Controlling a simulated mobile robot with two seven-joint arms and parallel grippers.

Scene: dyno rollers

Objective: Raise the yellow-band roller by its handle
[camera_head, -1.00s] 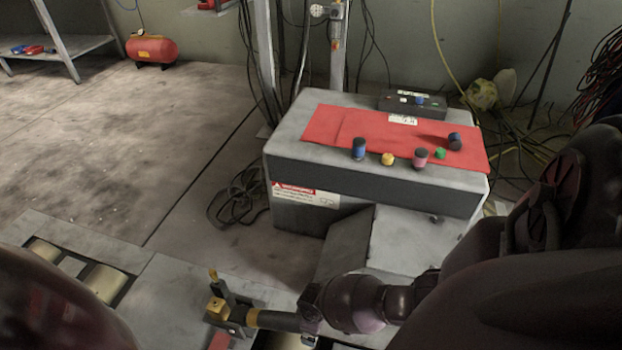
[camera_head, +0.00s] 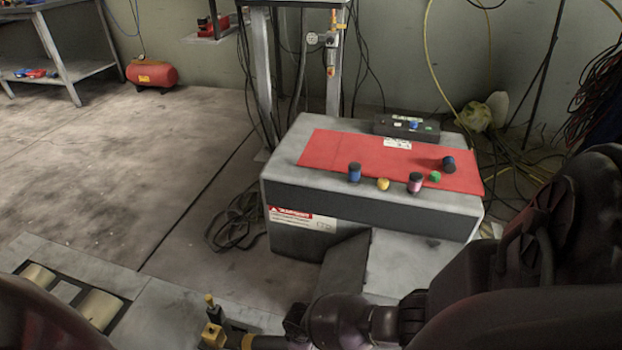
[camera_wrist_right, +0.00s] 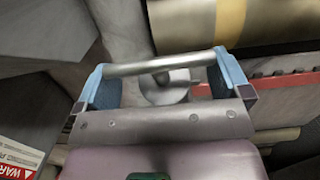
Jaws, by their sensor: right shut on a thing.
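In the right wrist view a large grey roller with a yellow band (camera_wrist_right: 230,20) lies across the top right, partly cut off. My right gripper (camera_wrist_right: 161,63) has a blue finger at each end of a grey handle bar (camera_wrist_right: 140,67) and is shut on it. A grey round piece (camera_wrist_right: 165,87) shows under the bar; how the bar joins the roller is not clear. In the head view my right arm reaches to the bottom edge, where the yellow-band roller cannot be made out. My left gripper is out of view.
A grey console (camera_head: 285,180) with a red top (camera_head: 330,150) and several knobs stands beyond my right arm. A brass-topped bracket (camera_head: 213,335) is near my right wrist. Other rollers (camera_head: 98,310) sit in the floor at left. The floor behind them is clear.

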